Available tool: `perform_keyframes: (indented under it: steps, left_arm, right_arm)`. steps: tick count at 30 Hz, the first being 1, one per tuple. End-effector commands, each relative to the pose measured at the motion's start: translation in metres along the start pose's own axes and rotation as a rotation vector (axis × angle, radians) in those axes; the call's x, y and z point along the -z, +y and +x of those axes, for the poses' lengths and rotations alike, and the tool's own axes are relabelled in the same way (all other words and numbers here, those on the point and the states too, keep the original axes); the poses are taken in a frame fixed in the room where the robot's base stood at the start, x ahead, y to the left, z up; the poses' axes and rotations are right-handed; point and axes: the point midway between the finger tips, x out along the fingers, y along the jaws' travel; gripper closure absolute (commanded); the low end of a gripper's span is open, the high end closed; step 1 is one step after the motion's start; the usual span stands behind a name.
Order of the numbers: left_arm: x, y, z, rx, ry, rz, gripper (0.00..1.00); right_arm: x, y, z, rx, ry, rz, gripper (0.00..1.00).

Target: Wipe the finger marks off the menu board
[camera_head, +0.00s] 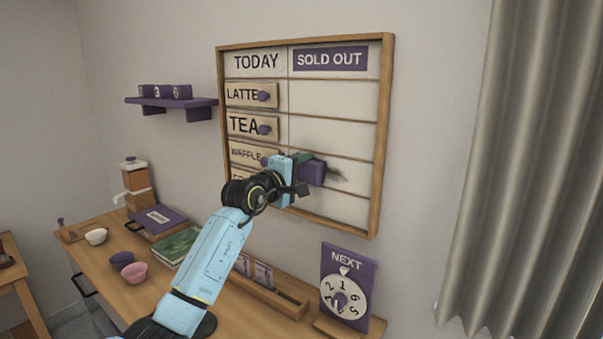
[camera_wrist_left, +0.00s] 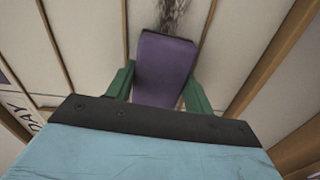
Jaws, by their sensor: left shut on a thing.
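The menu board (camera_head: 333,107) hangs on the wall with a wooden frame, a TODAY column and a SOLD OUT column. My left gripper (camera_head: 301,172) is shut on a purple block-shaped eraser (camera_head: 314,173), held at the lower part of the SOLD OUT column. In the left wrist view the purple eraser (camera_wrist_left: 165,68) sits between the green fingers (camera_wrist_left: 160,88). Dark finger marks (camera_head: 336,176) show just right of the eraser, and the smudge also shows beyond its end in the left wrist view (camera_wrist_left: 174,14). Whether the eraser touches the board is unclear. My right gripper is not in view.
Wooden name plates with purple knobs, such as LATTE (camera_head: 243,95) and TEA (camera_head: 243,125), hang in the left column. A purple shelf (camera_head: 172,104) is left of the board. Below, the counter (camera_head: 105,263) holds bowls, a green book (camera_head: 176,246) and a NEXT dial (camera_head: 345,285). A curtain (camera_head: 520,170) hangs right.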

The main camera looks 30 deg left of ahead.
Motion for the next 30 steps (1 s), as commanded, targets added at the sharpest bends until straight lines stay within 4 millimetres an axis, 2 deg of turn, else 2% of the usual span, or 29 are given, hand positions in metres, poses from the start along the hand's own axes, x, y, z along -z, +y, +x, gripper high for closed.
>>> perform_keyframes:
  steps: [12,22,30]
  left_arm:
    - [-0.030,0.004,-0.002,-0.001,-0.001,0.001,0.66]
    - [-0.044,0.005,-0.002,-0.001,-0.001,0.000,0.66]
    - [-0.068,0.008,0.000,-0.001,-0.001,0.000,0.66]
  right_arm:
    - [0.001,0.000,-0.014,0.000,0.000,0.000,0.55]
    - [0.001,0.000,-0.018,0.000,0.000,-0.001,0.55]
    - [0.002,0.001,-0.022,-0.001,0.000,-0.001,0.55]
